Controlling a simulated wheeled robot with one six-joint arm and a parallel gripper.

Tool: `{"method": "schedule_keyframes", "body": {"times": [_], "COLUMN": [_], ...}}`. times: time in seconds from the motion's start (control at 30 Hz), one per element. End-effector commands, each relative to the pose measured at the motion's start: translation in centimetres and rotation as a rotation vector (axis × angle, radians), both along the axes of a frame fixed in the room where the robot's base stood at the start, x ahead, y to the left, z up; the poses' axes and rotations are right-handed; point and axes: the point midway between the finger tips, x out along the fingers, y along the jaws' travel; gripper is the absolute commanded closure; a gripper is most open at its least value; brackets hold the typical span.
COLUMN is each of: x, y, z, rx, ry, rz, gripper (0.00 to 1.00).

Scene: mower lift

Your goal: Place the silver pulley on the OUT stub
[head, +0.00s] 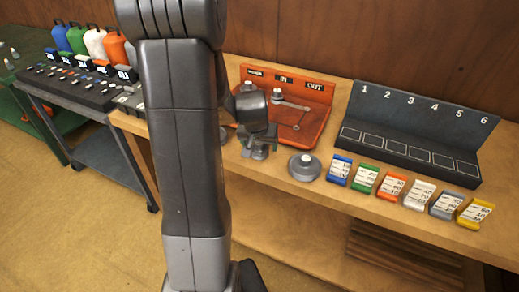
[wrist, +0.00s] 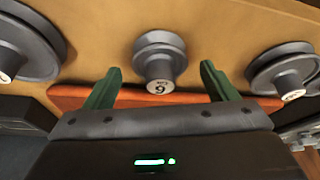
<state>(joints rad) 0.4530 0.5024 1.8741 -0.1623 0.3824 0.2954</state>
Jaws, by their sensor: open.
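Several grey pulleys lie on the bench; I cannot tell which is the silver one by colour. In the wrist view, a small pulley (wrist: 159,56) marked 6 or 9 shows beyond and between the fingertips, apart from them. Larger pulleys show at the left (wrist: 25,45) and right (wrist: 283,70). In the head view, one grey pulley (head: 304,167) sits right of my gripper (head: 259,151). My gripper is open and empty, above the bench before the orange-red board (head: 312,118). The board carries IN and OUT labels; the OUT stub is hard to make out.
A dark rack (head: 410,145) numbered 1 to 6 stands at the right. Several coloured label blocks, including a blue one (head: 339,170), line the bench (head: 275,180) front. A dark cart (head: 85,130) with coloured jugs stands left. My arm hides part of the bench.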

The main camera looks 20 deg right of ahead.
Motion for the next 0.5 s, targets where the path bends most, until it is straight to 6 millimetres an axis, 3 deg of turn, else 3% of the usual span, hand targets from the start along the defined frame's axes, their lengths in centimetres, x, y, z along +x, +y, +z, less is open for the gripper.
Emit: {"method": "schedule_keyframes", "body": {"times": [0.37, 0.4, 0.5], "x": [0.36, 0.36, 0.36], "y": [-0.23, -0.23, -0.23], "z": [-1.01, -1.01, -1.00], "rx": [0.000, 0.000, 0.000], "ry": [-0.002, -0.002, -0.002], "rz": [-0.001, -0.001, -0.001], "gripper": [0.21, 0.23, 0.42]}}
